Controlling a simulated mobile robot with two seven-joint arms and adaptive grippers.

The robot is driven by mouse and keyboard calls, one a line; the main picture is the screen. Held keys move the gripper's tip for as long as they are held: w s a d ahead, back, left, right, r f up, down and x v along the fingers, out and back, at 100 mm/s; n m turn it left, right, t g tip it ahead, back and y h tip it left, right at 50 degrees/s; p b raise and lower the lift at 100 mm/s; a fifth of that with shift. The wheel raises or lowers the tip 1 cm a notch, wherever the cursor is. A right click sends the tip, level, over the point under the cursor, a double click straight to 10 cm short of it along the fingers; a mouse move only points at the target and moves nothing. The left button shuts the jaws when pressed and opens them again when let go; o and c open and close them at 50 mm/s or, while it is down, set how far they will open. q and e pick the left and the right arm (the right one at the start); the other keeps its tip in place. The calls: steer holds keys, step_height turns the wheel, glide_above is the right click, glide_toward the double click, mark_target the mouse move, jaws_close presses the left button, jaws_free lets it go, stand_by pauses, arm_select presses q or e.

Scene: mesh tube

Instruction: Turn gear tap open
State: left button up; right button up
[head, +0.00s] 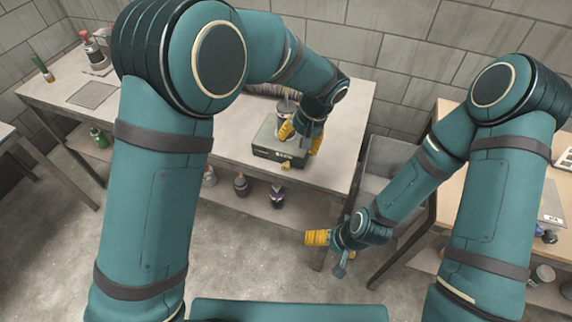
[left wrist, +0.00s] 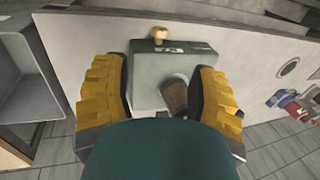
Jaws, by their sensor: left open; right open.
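A dark green-grey box (head: 278,153) with pale lettering on its front sits on the worktop near its front edge. A small brass knob (head: 286,166), which looks like the tap, sticks out at the box's front; it also shows in the left wrist view (left wrist: 158,34). A dark cylinder (left wrist: 175,95) stands on the box. My left gripper (head: 301,138) is open above the box. In the left wrist view its yellow fingers lie either side of the box and cylinder, with the knob beyond them. My right gripper (head: 318,237) is low in front of the bench, pointing left; its finger gap is hard to see.
The grey worktop (head: 230,110) is mostly clear left of the box. Several bottles stand on the shelf below, including a dark one (head: 241,184). A grey sink-like basin (head: 385,160) lies to the right, before a wooden table (head: 450,115). The floor in front is open.

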mark_target(286, 166)
arm_select(q)
steer(key=b+x, duration=0.2)
steer(key=x, duration=1.1)
steer(key=shift+a+f, duration=0.2)
steer(key=shift+f, duration=0.1)
jaws_close()
